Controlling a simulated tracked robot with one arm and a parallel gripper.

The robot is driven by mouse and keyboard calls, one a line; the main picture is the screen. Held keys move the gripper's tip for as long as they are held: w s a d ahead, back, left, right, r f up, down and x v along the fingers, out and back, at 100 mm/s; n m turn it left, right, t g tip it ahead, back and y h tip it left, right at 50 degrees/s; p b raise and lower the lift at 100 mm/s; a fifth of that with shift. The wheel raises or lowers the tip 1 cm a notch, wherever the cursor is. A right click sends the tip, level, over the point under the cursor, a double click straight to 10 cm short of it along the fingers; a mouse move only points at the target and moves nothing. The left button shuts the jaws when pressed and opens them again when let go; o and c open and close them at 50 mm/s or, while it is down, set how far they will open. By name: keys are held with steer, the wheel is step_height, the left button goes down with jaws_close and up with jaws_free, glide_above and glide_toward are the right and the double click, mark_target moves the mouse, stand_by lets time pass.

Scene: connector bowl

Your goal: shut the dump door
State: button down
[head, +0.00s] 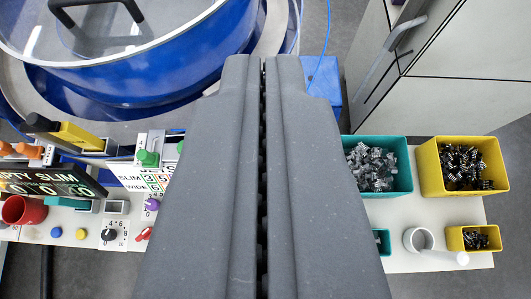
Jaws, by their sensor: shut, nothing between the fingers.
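My gripper (262,62) fills the middle of the head view, its two long grey fingers pressed together, shut and empty. The fingertips point toward the right rim of the blue bowl (150,75) at the upper left and seem to overlap it in the picture. The bowl has a clear lid (120,25) with a black handle (95,5). I cannot make out the dump door for certain; it may be hidden behind the fingers or out of frame. A blue block (324,78) shows just right of the fingertips.
A control panel (105,232) with knobs, a display (45,185) and a red cup (22,210) lies left. A teal bin (404,184) and a yellow bin (428,180) of connectors stand right, with a small yellow bin (453,240) and a white cup (410,240). A pale cabinet (440,100) stands upper right.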

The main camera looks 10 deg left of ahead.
steer(key=w+f+g+p, duration=0.1)
steer(key=w+f, duration=0.3)
steer(key=f, duration=0.5)
steer(key=w+f+g+p, duration=0.1)
steer(key=w+f, duration=0.3)
steer(key=f, duration=0.4)
steer(key=w+f+g+p, duration=0.1)
steer(key=w+f+p, duration=0.1)
steer(key=w+f, duration=0.3)
step_height(320, 180, down, 5)
steer(key=shift+r+g, duration=0.15)
steer(key=shift+g, duration=0.25)
steer(key=shift+s+a+f+p, duration=0.1)
steer(key=shift+f+p, duration=0.2)
steer(key=shift+f, duration=0.6)
steer(key=shift+s+a+f+p, duration=0.1)
steer(key=shift+f+p, duration=0.15)
steer(key=shift+f, duration=0.65)
